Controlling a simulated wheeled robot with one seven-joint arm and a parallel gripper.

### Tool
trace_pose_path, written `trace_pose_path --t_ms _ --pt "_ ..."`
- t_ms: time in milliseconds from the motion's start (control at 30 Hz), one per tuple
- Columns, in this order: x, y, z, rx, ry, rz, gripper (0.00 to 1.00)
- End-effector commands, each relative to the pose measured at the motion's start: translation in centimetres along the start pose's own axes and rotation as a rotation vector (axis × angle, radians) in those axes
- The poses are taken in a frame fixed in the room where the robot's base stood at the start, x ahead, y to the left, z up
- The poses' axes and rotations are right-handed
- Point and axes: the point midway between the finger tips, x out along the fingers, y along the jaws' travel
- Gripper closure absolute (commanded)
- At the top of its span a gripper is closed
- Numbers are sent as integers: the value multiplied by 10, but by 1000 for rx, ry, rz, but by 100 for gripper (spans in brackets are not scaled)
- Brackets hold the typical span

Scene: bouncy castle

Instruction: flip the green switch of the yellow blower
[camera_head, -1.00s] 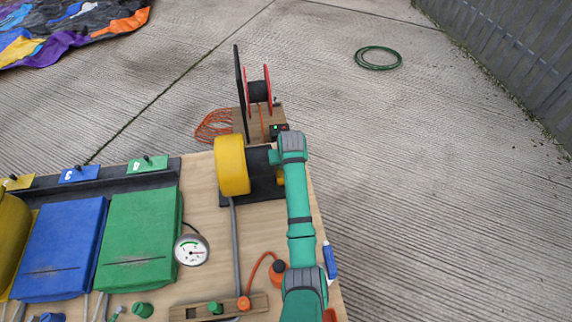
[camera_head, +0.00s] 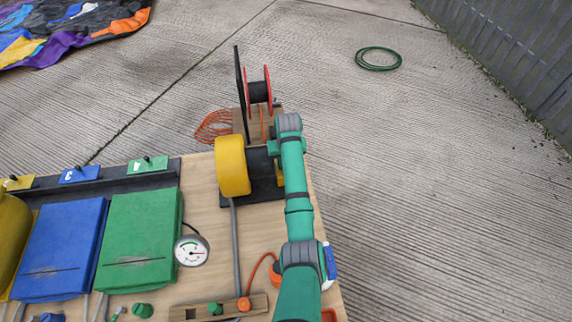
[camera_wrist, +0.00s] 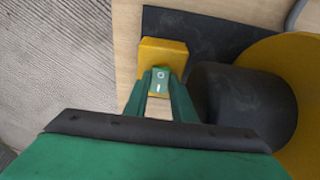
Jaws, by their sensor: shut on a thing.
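The blower has a yellow round housing (camera_head: 232,166) and a dark motor cylinder (camera_head: 262,168) on a black base near the bench's right edge. In the wrist view the housing (camera_wrist: 300,75) and the motor (camera_wrist: 243,105) are at the right. A yellow switch box (camera_wrist: 162,52) stands beside the motor. The green switch (camera_wrist: 160,79), marked with a circle and a line, is on the box's near side. My gripper (camera_wrist: 159,88) is shut on the green switch, one green finger on each side. In the head view my arm hides the switch and fingertips.
A hose reel (camera_head: 259,92) with red flanges stands just behind the blower. A pressure gauge (camera_head: 192,250), a green pad (camera_head: 138,240) and a blue pad (camera_head: 60,250) lie to the left. A blue item (camera_head: 330,262) is by the right edge.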

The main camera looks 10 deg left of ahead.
Motion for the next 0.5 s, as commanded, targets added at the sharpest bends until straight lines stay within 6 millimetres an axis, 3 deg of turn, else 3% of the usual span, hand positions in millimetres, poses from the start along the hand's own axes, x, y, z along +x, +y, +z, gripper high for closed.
trace_pose_path --t_ms 500 --pt "0 0 -4 2 -152 0 99"
